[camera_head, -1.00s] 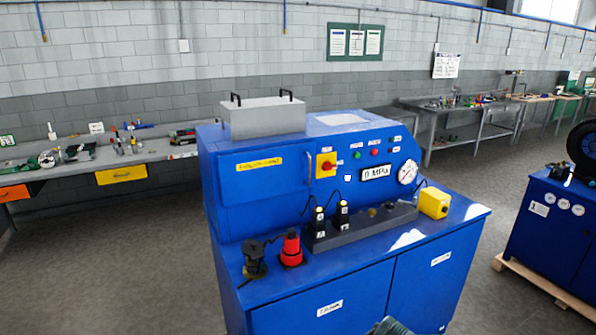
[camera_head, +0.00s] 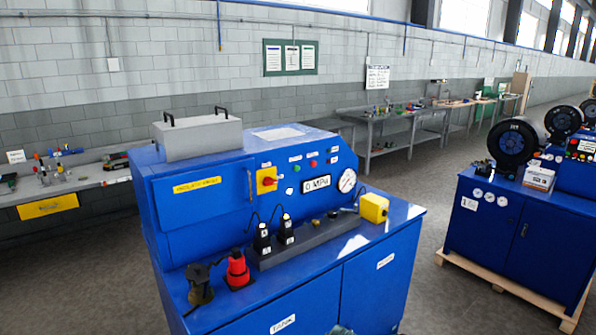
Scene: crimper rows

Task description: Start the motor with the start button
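The blue machine (camera_head: 196,219) stands in the middle of the head view. Its sloped panel has a small green button (camera_head: 295,169), which looks like the start button, though its label is too small to read. A red button (camera_head: 313,163) is just right of it. A red-and-yellow rotary switch (camera_head: 267,180) is to the left of both. Neither gripper is in view; a small dark fragment at the bottom edge cannot be identified.
A second blue machine (camera_head: 500,240) stands on a pallet at the right. Workbenches line the wall. Floor between the machines is free.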

